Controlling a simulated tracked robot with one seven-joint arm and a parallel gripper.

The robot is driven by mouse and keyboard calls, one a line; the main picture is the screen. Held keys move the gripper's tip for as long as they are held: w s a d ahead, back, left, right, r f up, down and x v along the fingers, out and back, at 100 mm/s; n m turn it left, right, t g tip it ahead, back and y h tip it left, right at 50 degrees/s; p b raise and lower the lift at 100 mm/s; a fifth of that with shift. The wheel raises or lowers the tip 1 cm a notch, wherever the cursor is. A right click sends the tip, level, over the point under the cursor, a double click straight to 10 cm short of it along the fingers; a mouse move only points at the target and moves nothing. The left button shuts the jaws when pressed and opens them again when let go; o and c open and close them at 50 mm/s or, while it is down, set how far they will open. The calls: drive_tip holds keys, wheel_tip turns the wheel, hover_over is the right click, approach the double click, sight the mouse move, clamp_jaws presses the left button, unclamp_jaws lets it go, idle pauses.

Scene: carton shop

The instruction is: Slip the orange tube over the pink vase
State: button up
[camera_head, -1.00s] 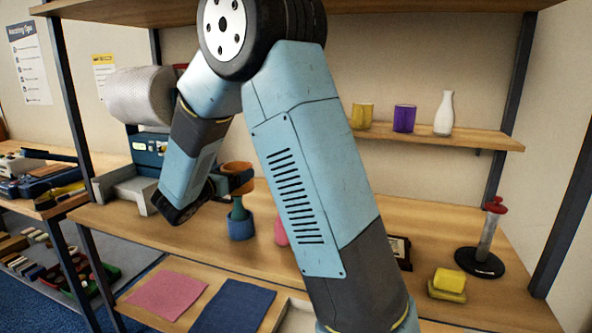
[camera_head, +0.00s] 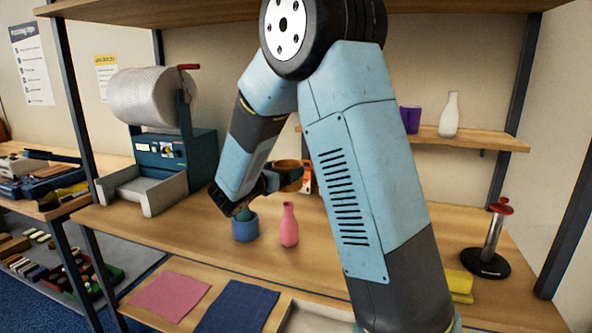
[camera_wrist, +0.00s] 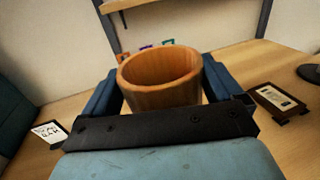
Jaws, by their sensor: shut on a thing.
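The orange tube (camera_head: 287,163) is held upright in my gripper (camera_head: 284,178). In the wrist view the tube (camera_wrist: 160,95) sits between the two blue fingers, with its open top facing up. The pink vase (camera_head: 289,229) stands upright on the workbench, with a narrow neck. In the head view the tube appears above the vase and apart from it; their exact alignment in depth cannot be told. The pink vase does not show in the wrist view.
A blue tube (camera_head: 245,228) stands left of the pink vase, around a green vase partly hidden by my arm. A roll machine (camera_head: 165,150) is at the left. A red-topped stand (camera_head: 488,255) and yellow blocks (camera_head: 460,285) are right. The upper shelf holds a purple tube (camera_head: 410,119) and white vase (camera_head: 449,116).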

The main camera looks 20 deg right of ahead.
sight(283, 231)
drive_tip(key=shift+d, duration=0.15)
idle(0.3)
drive_tip(key=shift+f, duration=10.2)
drive_tip(key=o, duration=0.7)
drive_tip(key=shift+c, duration=0.2)
drive_tip(key=shift+r, duration=5)
